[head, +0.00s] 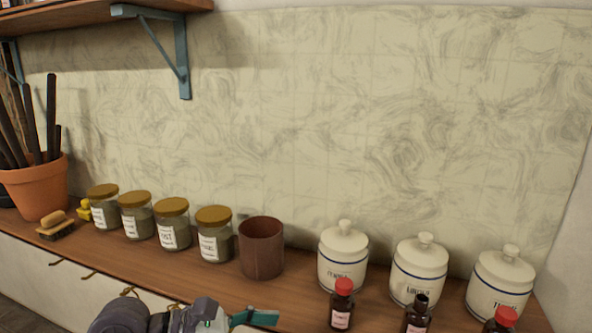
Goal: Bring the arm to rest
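My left gripper (262,318) shows at the bottom edge, left of centre, with its dark arm coming in from the lower left. Its teal fingers point right, in front of the wooden counter (215,284). The frame's bottom edge cuts off part of it, and I cannot tell whether the fingers are open or shut. I see nothing held in them. My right gripper is not in view.
Along the counter stand several gold-lidded jars (172,225), a brown cup (262,248), three white lidded canisters (343,261) and three small dark bottles (341,305), one uncapped. A brush (56,226) and a terracotta pot (38,190) are at the left.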

